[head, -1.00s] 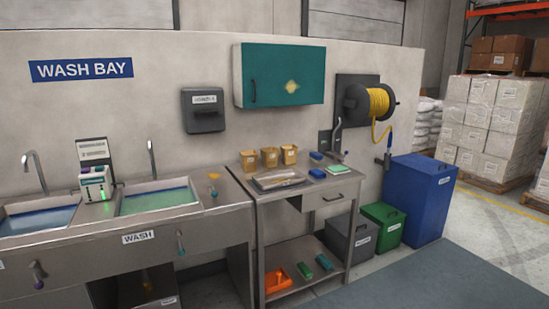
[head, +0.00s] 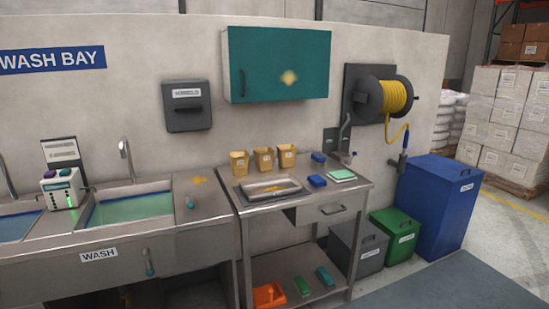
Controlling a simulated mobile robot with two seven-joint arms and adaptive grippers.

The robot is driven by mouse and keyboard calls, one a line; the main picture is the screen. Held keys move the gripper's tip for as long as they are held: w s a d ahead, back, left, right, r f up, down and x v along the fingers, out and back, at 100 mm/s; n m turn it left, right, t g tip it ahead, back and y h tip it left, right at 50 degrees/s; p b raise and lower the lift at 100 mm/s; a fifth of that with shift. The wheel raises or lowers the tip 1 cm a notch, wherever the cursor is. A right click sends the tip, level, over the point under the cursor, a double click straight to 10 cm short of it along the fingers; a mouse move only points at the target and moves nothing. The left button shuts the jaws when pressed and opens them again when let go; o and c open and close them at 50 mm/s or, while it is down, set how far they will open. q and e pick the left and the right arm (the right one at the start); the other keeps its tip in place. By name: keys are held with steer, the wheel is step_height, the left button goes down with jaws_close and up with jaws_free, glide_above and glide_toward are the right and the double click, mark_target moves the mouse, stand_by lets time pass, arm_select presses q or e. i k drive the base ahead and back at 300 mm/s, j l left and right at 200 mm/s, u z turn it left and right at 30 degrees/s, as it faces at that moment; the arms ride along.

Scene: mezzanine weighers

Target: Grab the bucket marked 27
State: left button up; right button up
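Three small tan buckets with pale labels stand in a row at the back left of the steel table (head: 346,197) in the head view: a left one (head: 239,164), a middle one (head: 263,159) and a right one (head: 287,155). The labels are too small to read, so I cannot tell which is marked 27. Neither of my grippers is in view.
A metal tray (head: 270,189) lies in front of the buckets, with blue and green items to its right. Sinks (head: 130,208) adjoin on the left. A teal cabinet (head: 278,65) hangs above. Grey, green and blue bins (head: 437,205) stand right. The floor mat (head: 455,290) is clear.

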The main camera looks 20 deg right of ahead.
mark_target(263, 157)
steer(key=i+l, duration=0.3)
steer(key=l, duration=0.2)
steer(key=i+l+z, duration=0.1)
steer(key=i+l, duration=0.2)
steer(key=l, duration=0.25)
steer(key=i+l, duration=0.35)
steer(key=i+l+z, duration=0.1)
steer(key=i+l, duration=0.25)
steer(key=l, duration=0.25)
